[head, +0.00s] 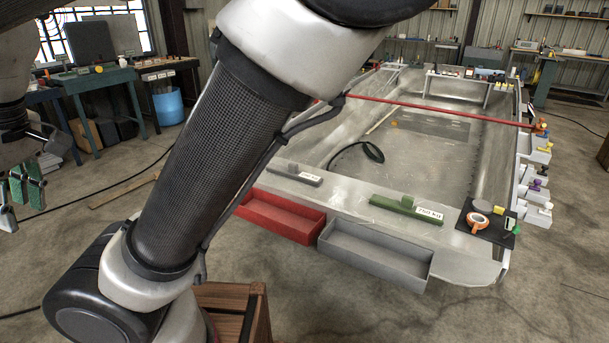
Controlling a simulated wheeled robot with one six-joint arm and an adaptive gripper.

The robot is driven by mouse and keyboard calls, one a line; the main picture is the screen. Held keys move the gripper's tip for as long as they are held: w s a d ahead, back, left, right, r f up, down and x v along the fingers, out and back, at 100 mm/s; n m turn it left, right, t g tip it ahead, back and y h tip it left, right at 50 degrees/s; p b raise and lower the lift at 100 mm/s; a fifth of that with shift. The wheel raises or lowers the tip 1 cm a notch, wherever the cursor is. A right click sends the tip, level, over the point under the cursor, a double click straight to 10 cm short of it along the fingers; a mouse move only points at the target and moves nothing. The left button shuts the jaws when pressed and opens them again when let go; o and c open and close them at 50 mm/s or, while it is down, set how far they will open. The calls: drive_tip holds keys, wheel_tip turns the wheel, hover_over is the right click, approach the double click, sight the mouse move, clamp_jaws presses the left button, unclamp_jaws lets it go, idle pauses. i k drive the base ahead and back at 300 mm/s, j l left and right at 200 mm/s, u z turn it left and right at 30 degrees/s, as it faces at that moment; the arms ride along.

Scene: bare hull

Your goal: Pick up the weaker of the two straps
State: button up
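Two flat, bar-like pieces that look like the straps lie apart on the hull's near ledge. The grey strap (293,175) is at the left, with a small raised block on it and no label I can read. The green strap (405,207) is at the right, with a raised block and a white label that seems to start with 750; the rest is unclear. What looks like my gripper (22,188) hangs at the far left edge, partly cut off, well away from both straps.
A red open tray (281,228) and a grey open tray (373,267) hang along the hull's (338,198) near side. A red bar or band (440,109) crosses the hull. A black loop (373,153) lies inside. A dark mat (507,229) holds orange tape (477,221).

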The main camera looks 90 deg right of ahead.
sight(292, 173)
drive_tip(key=i+z, duration=0.1)
drive_tip(key=z, duration=2.85)
drive_tip(key=i+j+z, duration=0.15)
drive_tip(key=j, duration=0.25)
drive_tip(key=i+j+z, duration=0.2)
drive_tip(key=j, duration=0.2)
drive_tip(key=i+j+z, duration=0.15)
drive_tip(key=j, duration=0.3)
drive_tip(key=i+j+z, duration=0.15)
drive_tip(key=j, duration=0.3)
drive_tip(key=i+j+z, duration=0.2)
drive_tip(key=j, duration=0.3)
drive_tip(key=j+z, duration=0.15)
drive_tip(key=j, duration=0.3)
drive_tip(key=i, duration=0.05)
